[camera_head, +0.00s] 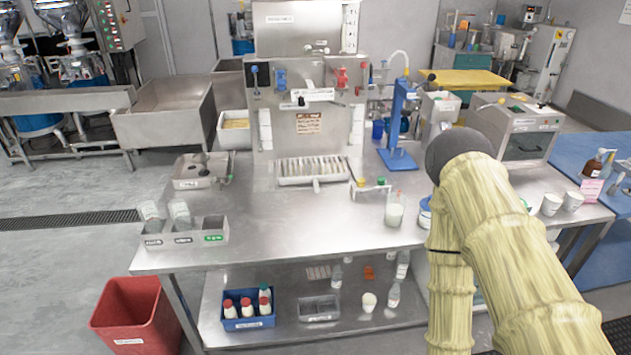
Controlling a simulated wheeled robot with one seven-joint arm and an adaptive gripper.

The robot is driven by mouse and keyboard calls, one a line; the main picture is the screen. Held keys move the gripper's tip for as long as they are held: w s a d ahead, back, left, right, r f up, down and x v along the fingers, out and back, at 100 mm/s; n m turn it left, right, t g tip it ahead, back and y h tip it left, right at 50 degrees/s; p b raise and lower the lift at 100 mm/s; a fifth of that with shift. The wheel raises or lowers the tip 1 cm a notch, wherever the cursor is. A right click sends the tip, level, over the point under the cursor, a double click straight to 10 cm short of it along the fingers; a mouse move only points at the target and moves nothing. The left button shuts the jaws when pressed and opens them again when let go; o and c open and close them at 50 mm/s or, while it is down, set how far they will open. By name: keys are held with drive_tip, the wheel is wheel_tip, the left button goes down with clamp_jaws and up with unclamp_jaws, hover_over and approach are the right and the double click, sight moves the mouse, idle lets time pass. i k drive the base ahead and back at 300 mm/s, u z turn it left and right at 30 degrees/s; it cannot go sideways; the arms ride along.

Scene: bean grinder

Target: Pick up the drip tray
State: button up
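The drip tray (312,181) appears to be the shallow white tray with a slatted top and a small front tab. It sits on the steel table at the foot of the upright steel machine (307,95), below its blue and red taps. Its front faces me and nothing stands directly in front of it. My arm rises at the right of the picture, bends at a dark round joint and runs down out of the bottom edge. My gripper is not visible, so its state is hidden.
On the steel table (300,235), a blue stand (398,130), a bottle (394,211) and a small holder with yellow and green caps (370,188) are right of the tray. A steel caddy (185,235) is front left. The table's front middle is clear.

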sight(314, 171)
drive_tip(key=k, duration=0.95)
drive_tip(key=u, duration=0.65)
drive_tip(key=i, duration=1.75)
drive_tip(key=z, duration=0.55)
